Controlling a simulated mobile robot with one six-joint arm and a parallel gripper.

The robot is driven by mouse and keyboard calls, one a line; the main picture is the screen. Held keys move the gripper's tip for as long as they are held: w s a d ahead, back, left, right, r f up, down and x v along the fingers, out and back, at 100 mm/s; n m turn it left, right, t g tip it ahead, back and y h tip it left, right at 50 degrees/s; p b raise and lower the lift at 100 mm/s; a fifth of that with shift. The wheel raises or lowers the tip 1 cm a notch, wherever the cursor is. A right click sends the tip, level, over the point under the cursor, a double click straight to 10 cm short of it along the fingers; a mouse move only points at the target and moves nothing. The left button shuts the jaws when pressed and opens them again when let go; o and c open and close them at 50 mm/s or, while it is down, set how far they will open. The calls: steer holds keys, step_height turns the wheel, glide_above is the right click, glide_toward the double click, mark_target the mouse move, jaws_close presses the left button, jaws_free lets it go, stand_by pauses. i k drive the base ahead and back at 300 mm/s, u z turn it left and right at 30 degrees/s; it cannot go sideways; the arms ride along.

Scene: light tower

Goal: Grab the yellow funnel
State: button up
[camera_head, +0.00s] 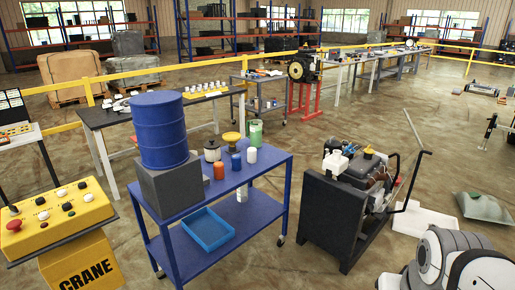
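A small yellow funnel (231,137) stands on the top shelf of the blue cart (262,163), towards the back edge. An orange cylinder (218,170) and a small blue container (236,161) stand in front of it. A dark pot with a light lid (212,150) is to its left, and a green clear container (255,132) to its right. White and grey rounded links of my arm show at the bottom right, well apart from the cart. My gripper is not in view.
A large blue drum (160,130) on a dark grey block fills the cart's left side. An engine on a dark stand (333,215) is right of the cart. A yellow crane control panel (60,217) is at left. Open floor lies between cart and engine stand.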

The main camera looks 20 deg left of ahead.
mark_target(232, 137)
steer(key=u, duration=0.55)
steer(key=i, duration=0.5)
steer(key=u, duration=0.6)
steer(key=i, duration=2.2)
steer(key=z, duration=0.35)
